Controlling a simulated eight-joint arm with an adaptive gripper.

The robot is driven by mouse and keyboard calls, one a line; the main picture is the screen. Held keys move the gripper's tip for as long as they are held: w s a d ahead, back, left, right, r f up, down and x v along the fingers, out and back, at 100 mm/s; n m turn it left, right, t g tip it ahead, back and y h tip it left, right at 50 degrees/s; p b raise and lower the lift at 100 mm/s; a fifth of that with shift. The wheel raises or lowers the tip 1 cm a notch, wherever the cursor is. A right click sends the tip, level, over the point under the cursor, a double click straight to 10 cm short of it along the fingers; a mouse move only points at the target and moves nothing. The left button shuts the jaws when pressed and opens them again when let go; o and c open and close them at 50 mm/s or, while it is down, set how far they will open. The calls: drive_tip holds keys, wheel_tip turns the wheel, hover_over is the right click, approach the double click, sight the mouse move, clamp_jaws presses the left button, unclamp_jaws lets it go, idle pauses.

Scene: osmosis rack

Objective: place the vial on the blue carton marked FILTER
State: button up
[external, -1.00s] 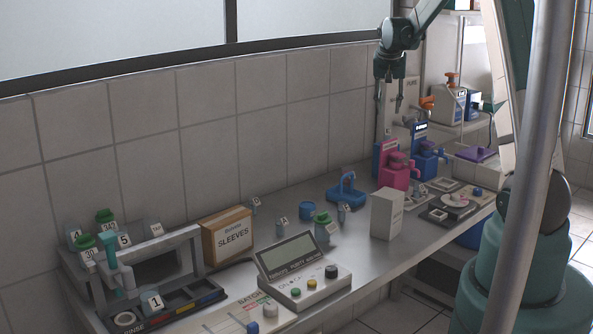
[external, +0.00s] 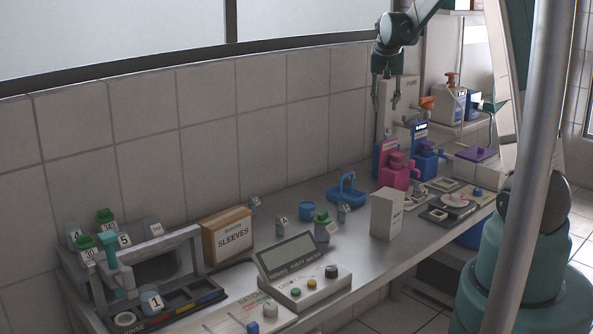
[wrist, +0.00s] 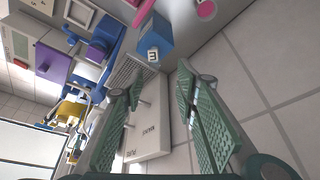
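My gripper (external: 387,102) hangs high over the far part of the bench, fingers pointing down and apart, with nothing between them. It also shows open in the wrist view (wrist: 160,78). Small labelled vials stand upright on the bench: one near the wall (external: 254,204), one in the middle (external: 281,225) and one by the blue carrier (external: 343,212). I cannot tell which is the task's vial. All are well below and left of my gripper. I cannot read FILTER on any blue carton in either view.
A white box (external: 387,214), a SLEEVES carton (external: 228,237), a blue cup (external: 306,211) and a blue carrier (external: 347,190) stand on the bench. Pink (external: 393,170) and blue (external: 424,162) devices stand below my gripper. A tall PURE unit (wrist: 150,130) is close behind my fingers.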

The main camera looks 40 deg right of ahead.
drive_tip(key=s+a+r+n+t, duration=0.15)
drive_tip(key=s+a+r, duration=0.25)
drive_tip(key=a, duration=0.6)
drive_tip(key=s+a+r+n+y, duration=0.15)
drive_tip(key=s+a+r, duration=0.3)
drive_tip(key=a, duration=0.45)
drive_tip(key=s+a+r+n+t+h, duration=0.15)
drive_tip(key=s+a+r, duration=0.3)
drive_tip(key=a, duration=0.55)
drive_tip(key=s+a+f+n+y, duration=0.1)
drive_tip(key=s+a+n, duration=0.2)
drive_tip(key=s+a, duration=0.7)
drive_tip(key=s+a+f+n+t+y, duration=0.1)
drive_tip(key=s+a+f+n+y, duration=0.1)
drive_tip(key=s+a, duration=0.8)
drive_tip(key=shift+s+f+n, duration=0.2)
drive_tip(key=shift+s+n, duration=0.35)
drive_tip(key=shift+s, duration=0.55)
